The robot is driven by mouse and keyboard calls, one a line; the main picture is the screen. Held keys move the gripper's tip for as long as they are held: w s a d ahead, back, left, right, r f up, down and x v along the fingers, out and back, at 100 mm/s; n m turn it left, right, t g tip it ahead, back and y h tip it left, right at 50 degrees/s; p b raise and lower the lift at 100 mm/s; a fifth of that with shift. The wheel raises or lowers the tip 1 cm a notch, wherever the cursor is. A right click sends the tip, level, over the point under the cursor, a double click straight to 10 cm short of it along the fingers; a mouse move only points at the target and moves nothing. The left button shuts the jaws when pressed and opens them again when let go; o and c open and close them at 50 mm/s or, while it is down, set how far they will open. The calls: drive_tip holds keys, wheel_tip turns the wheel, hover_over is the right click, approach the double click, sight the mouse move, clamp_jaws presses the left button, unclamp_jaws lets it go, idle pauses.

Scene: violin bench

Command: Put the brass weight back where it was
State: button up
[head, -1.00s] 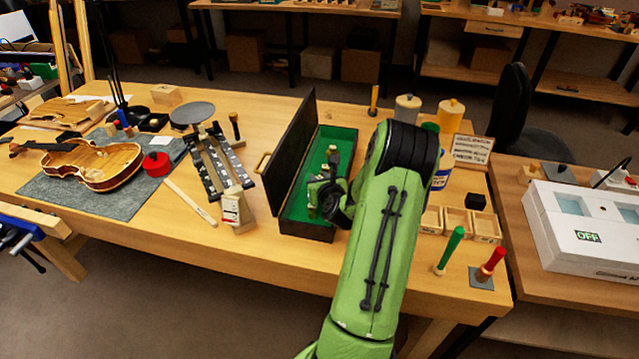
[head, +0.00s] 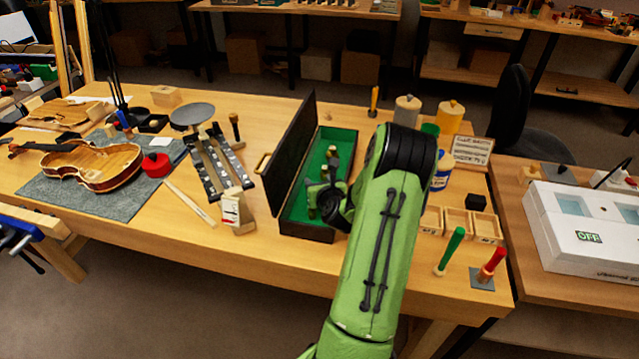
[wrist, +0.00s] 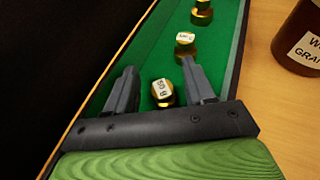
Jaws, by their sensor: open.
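A brass weight (wrist: 162,92), its label apparently reading 50 g, stands in the green-lined case (head: 296,222). In the wrist view it sits between the two spread fingers of my gripper (wrist: 159,76). The fingers are open, with a visible gap on at least the left side. In the head view my gripper (head: 322,196) is low over the near end of the case, and my arm hides part of it. More brass weights stand in a row farther along the case, including a labelled one (wrist: 184,42) and another beyond it (wrist: 202,14).
The case's black lid (head: 292,150) stands open on the left. A brown labelled jar (wrist: 300,40) is right of the case in the wrist view. Small wooden trays (head: 457,222) lie to the right, and a wooden block-like device (head: 237,212) to the left.

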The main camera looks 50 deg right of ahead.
drive_tip(key=shift+r, duration=0.25)
drive_tip(key=v, duration=0.5)
drive_tip(key=b+v, duration=0.1)
drive_tip(key=v, duration=0.3)
drive_tip(key=shift+s+r, duration=0.3)
drive_tip(key=shift+r, duration=0.1)
drive_tip(key=b+v, duration=0.2)
drive_tip(key=b, duration=0.2)
drive_tip(key=shift+a+r, duration=0.1)
drive_tip(key=shift+a, duration=0.2)
drive_tip(key=shift+r, duration=0.15)
